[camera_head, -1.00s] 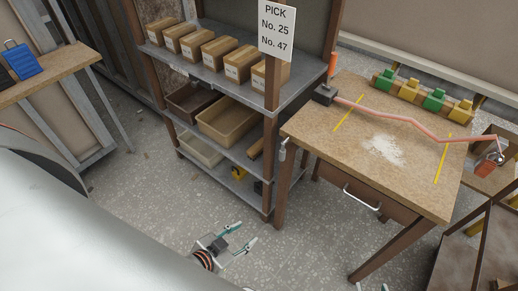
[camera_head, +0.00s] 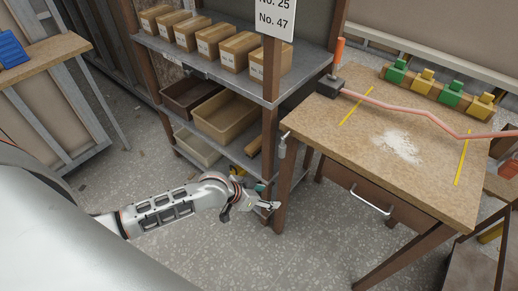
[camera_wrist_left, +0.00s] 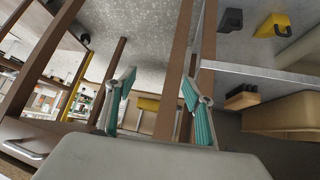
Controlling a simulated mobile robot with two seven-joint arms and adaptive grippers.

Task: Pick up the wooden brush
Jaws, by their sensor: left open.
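The wooden brush (camera_head: 254,146) appears to be the small brown piece on the middle shelf, right of the tan bin and partly hidden by the front post. In the left wrist view, a wooden block with dark bristles (camera_wrist_left: 242,99) lies on that shelf beside a bin. My left gripper (camera_head: 268,196) is open and empty, low in front of the shelf post and apart from the brush. In the left wrist view its teal-padded fingers (camera_wrist_left: 159,102) stand wide apart, left of the brush. My right gripper is not in view.
The shelf's front post (camera_head: 269,130) stands close to my left gripper. A tan bin (camera_head: 224,118) fills much of the middle shelf. The workbench (camera_head: 330,130), with white powder (camera_head: 398,147) on it, is to the right. A yellow item (camera_wrist_left: 272,26) sits in the rack. Floor in front is clear.

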